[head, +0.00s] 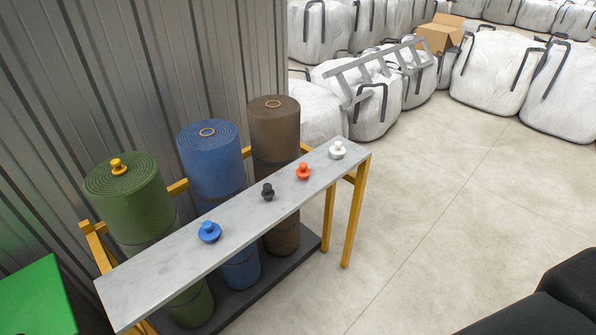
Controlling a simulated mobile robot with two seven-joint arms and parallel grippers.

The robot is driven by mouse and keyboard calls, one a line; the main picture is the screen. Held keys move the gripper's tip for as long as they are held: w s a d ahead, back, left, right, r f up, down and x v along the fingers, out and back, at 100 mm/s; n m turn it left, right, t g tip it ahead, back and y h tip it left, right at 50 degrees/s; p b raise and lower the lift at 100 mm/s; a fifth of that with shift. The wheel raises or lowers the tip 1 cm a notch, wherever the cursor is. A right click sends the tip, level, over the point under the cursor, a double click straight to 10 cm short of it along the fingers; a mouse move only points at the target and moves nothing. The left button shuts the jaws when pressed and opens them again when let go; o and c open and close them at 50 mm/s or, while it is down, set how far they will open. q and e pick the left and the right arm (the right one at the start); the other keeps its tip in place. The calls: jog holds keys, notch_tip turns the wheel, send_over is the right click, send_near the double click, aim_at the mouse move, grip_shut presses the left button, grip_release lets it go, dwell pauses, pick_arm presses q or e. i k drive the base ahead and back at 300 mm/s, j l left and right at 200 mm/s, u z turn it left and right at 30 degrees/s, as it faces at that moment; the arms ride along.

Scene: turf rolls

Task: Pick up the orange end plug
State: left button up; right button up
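The orange end plug (304,172) stands knob up on the narrow grey shelf (240,230), toward its far right end. It sits between a black plug (268,192) on its left and a white plug (338,150) on its right, apart from both. A blue plug (209,232) stands further left on the same shelf. A yellow plug (116,166) sits in the top of the green roll (130,205). Neither of my grippers shows in the head view.
A blue roll (211,165) and a brown roll (274,130) stand upright behind the shelf, with open core holes. Yellow posts (355,215) support the shelf. A corrugated wall (200,60) is behind. White bulk bags (495,70) and a ladder (365,65) lie beyond.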

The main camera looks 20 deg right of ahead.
aim_at(303, 173)
jog(key=i+l+u, duration=0.3)
jog(key=l+u, duration=0.15)
jog(key=l, duration=1.4)
jog(key=l+u, duration=0.45)
jog(key=l, duration=1.4)
